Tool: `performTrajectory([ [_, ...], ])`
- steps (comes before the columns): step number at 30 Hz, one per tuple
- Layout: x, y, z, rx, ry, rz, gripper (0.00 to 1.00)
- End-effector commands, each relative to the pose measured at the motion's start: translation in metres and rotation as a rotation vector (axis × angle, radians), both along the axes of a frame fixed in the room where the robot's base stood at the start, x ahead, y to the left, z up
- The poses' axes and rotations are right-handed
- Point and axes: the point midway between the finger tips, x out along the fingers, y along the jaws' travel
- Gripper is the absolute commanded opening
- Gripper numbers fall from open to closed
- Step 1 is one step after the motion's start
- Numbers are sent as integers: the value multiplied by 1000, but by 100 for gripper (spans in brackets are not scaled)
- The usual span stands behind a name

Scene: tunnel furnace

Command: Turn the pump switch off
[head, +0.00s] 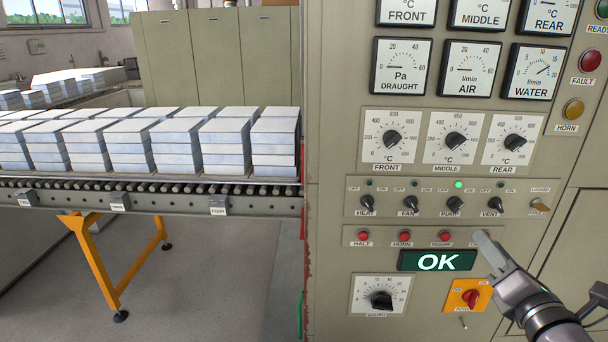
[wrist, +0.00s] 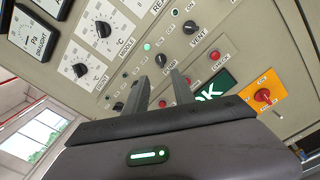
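The pump switch (head: 455,203) is a small black knob in the switch row of the grey panel, third from the left. The green lamp (head: 458,184) above it is lit; the lamps over the other switches are dark. In the wrist view the pump switch (wrist: 161,60) shows just beyond the fingertips, with the lit lamp (wrist: 147,47) beside it. My gripper (head: 483,238) is in front of the panel, below and right of the switch in the head view. Its two fingers (wrist: 159,76) stand apart with nothing between them, and it appears clear of the knob.
Heat (head: 367,203), fan (head: 411,204) and vent (head: 495,205) switches share the row. Red buttons (head: 405,237) and a green OK display (head: 437,261) lie below. A red power switch (head: 470,298) sits on an orange plate. Stacked blocks (head: 178,142) stand on the left conveyor.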

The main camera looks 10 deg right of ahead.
Motion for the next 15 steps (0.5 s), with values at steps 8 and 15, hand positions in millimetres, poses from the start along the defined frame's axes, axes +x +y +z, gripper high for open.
performTrajectory([
  [8, 45, -7, 0, -7, 10, -4, 31],
  [15, 103, -22, -1, -7, 9, -7, 31],
])
